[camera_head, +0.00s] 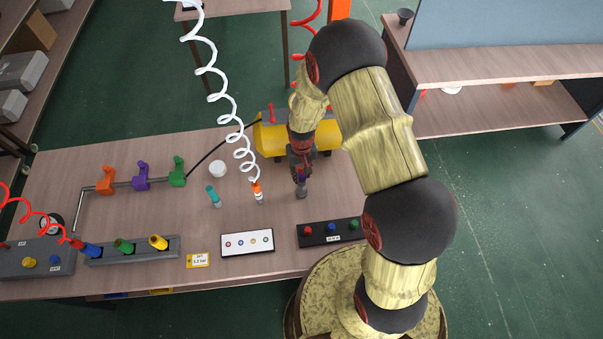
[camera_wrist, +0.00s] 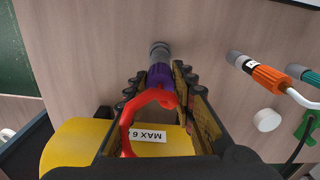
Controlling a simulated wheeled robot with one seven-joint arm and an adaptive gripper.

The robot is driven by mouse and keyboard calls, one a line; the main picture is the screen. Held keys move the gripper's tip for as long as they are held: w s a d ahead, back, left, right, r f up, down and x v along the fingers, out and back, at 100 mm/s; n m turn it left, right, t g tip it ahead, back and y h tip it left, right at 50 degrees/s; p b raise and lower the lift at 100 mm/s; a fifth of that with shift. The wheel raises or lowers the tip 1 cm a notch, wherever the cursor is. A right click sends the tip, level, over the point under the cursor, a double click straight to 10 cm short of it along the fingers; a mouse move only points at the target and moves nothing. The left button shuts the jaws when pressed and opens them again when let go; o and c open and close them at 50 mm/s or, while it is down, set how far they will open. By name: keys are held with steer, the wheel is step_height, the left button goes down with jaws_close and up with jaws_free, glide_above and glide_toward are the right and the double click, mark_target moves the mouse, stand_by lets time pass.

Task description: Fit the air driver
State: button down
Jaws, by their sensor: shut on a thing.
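My gripper (camera_head: 300,172) is in front of the yellow tank in the head view, above the table. In the wrist view my gripper (camera_wrist: 162,92) is shut on a purple connector (camera_wrist: 160,75) with a grey ribbed end (camera_wrist: 159,50). The grey end (camera_head: 301,191) points down in the head view; whether it touches the table cannot be told. A red curved piece (camera_wrist: 128,118), perhaps a hose, runs by the purple part. An orange-and-grey connector (camera_head: 257,192) on a white coiled hose (camera_head: 222,98) is to the left. A teal connector (camera_head: 213,196) is further left.
The yellow tank (camera_head: 268,140) stands behind. Orange (camera_head: 105,181), purple (camera_head: 141,174) and green (camera_head: 177,172) valves are on a pipe at left. A white block (camera_head: 246,243), black block (camera_head: 330,232), bar card (camera_head: 197,260) and holder (camera_head: 130,253) line the front edge. Table is clear between.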

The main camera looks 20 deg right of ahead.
steer(key=shift+f, duration=0.15)
steer(key=shift+f+b, duration=0.35)
steer(key=shift+b, duration=0.05)
steer(key=shift+f+b, duration=0.8)
steer(key=shift+f, duration=0.2)
steer(key=c, duration=1.4)
jaws_free()
step_height(320, 180, up, 12)
steer(key=shift+s, duration=0.1)
